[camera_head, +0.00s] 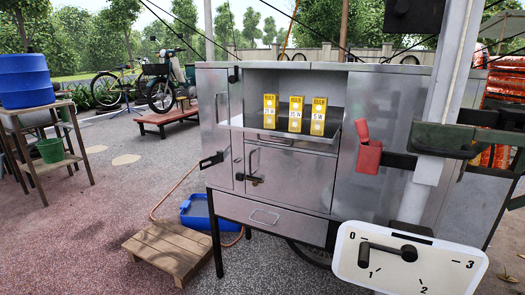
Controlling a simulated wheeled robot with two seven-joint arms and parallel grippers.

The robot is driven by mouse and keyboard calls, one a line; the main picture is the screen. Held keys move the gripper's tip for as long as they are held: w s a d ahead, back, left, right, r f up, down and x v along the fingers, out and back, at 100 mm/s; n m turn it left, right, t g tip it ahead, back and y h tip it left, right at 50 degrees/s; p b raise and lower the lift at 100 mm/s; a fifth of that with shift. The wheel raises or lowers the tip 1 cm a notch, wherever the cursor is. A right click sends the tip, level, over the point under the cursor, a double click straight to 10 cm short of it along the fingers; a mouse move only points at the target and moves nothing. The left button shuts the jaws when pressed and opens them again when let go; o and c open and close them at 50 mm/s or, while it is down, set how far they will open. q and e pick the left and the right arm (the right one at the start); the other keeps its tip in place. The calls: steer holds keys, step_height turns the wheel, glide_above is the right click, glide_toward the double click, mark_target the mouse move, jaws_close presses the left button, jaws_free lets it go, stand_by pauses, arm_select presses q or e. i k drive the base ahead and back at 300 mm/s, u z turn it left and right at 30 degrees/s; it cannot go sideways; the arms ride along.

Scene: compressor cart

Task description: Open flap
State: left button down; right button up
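A grey metal cart (370,110) stands in the middle. Its upper middle compartment is open at the front, and a flat panel (258,133) sticks out level at the bottom of the opening. This panel looks like a flap in the lowered position, but I cannot tell whether it is the task's flap. Several yellow cartons stand upright in a row at the opening, the left one (269,111) being nearest the side wall. Below are a closed door (290,175) with a dark latch and a closed drawer (262,213). Neither of my grippers can be made out.
A red block-like part (368,157) sticks out at the cart's right front. A grey post (447,90) and a white dial panel (400,275) with a dark lever stand close at the right. A wooden pallet (172,247) and blue tub (200,213) lie at lower left.

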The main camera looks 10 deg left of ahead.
mark_target(293, 129)
steer(key=k, duration=0.5)
steer(key=u, duration=0.95)
steer(key=i, duration=1)
steer(key=z, duration=2)
steer(key=i, duration=0.5)
steer(key=z, duration=0.05)
